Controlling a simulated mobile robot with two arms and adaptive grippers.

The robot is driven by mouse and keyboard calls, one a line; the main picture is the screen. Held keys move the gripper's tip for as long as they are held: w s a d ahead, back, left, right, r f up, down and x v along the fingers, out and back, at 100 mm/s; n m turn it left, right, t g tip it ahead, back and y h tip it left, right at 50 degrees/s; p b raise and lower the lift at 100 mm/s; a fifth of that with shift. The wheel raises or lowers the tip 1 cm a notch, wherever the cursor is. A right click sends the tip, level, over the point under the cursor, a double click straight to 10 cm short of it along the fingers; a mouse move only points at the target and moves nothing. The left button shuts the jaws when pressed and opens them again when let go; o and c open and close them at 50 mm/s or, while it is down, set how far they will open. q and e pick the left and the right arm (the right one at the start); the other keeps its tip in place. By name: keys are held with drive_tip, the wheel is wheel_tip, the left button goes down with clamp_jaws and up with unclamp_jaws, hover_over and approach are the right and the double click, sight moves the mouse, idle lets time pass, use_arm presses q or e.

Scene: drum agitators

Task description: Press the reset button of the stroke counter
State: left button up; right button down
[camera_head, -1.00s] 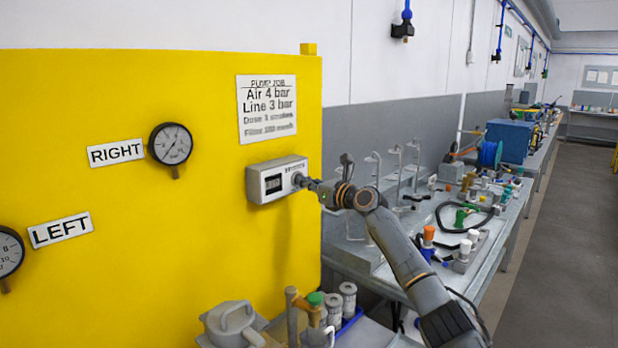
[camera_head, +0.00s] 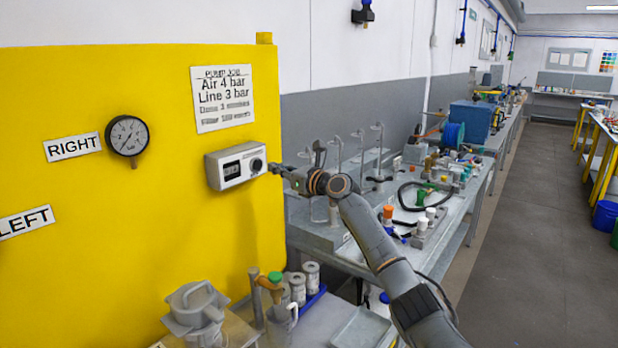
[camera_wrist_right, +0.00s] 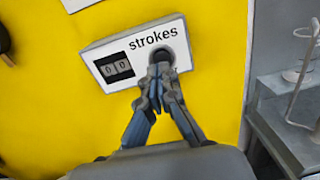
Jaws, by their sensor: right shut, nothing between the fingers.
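The stroke counter is a pale grey box (camera_head: 214,173) on the yellow panel. Its dark round reset button (camera_head: 257,165) is on the right of its face. In the right wrist view the counter (camera_wrist_right: 95,68) is labelled "strokes" and its display (camera_wrist_right: 116,67) appears to read 00. My right gripper (camera_head: 274,168) is shut and empty, its tips just right of the button with a small gap in the head view. In the right wrist view the gripper tips (camera_wrist_right: 160,72) overlap the lower part of the button (camera_wrist_right: 162,55). My left gripper is not in view.
A job sign (camera_head: 223,98) hangs above the counter, and a gauge (camera_head: 127,135) is to its left. Below stand a grey lidded pot (camera_head: 195,303) and several small canisters.

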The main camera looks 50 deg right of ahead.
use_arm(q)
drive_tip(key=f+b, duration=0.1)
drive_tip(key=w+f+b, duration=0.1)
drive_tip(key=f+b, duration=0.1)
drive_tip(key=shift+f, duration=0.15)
use_arm(e)
drive_tip(key=s, duration=0.7)
drive_tip(key=shift+s+d+f, duration=0.2)
drive_tip(key=shift+s+f, duration=0.1)
drive_tip(key=shift+f, duration=0.15)
drive_tip(key=shift+s, duration=0.1)
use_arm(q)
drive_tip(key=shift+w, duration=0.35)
